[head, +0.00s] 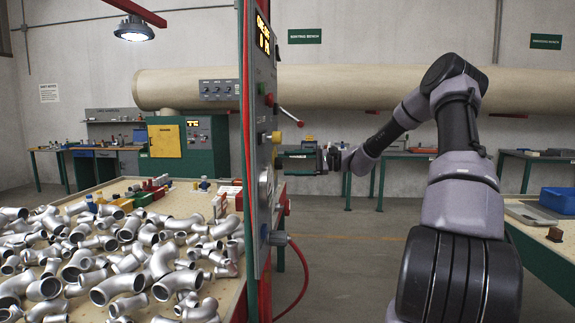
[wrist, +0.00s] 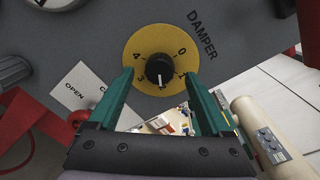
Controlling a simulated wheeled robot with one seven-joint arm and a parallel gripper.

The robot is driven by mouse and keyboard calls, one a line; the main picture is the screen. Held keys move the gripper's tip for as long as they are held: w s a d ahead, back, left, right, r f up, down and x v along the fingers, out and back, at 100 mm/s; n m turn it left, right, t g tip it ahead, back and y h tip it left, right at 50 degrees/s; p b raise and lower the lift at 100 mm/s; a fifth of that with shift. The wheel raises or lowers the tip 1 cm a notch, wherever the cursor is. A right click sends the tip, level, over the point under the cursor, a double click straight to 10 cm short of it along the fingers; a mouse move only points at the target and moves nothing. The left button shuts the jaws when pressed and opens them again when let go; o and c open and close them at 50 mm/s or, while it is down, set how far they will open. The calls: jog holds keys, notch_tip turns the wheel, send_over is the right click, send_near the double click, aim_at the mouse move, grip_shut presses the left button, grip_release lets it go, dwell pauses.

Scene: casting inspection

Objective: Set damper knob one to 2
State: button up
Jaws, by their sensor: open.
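In the wrist view a round black damper knob (wrist: 160,71) sits on a yellow dial (wrist: 160,46) marked 0 to 4, beside the word DAMPER. The knob's white mark points down in the picture, toward the 2 side of the dial. The digit there is partly hidden. No knob number is readable. My gripper (wrist: 160,74) is open, its two green fingers either side of the knob, with gaps visible. Whether the tips reach its depth I cannot tell. In the head view my gripper (head: 285,155) is at the face of the upright control panel (head: 257,170).
A red hose (head: 305,270) hangs below. A table (head: 232,285) of metal pipe elbows stands left. The floor right of the panel is open.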

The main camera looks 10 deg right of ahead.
jog(key=v, duration=0.9)
jog(key=shift+a, duration=0.1)
jog(key=s+a+r+n+g+h, duration=0.2)
jog(key=s+a+n+g+h, duration=0.2)
jog(key=s+a+h, duration=0.7)
jog(key=s+d+r+n+t+h, duration=0.1)
jog(key=s+r+t, duration=0.1)
jog(key=s, duration=0.6)
jog(key=s+d+r+n+t+h, duration=0.1)
jog(key=s+d+r+t, duration=0.1)
jog(key=s, duration=0.6)
jog(key=s+d+r+n+t+h, duration=0.1)
jog(key=s+r, duration=0.3)
jog(key=s, duration=0.4)
jog(key=shift+s+d+r+t+h, duration=0.2)
jog(key=shift+s+d+t+h, duration=0.2)
jog(key=shift+d+t, duration=0.3)
jog(key=shift+c, duration=0.3)
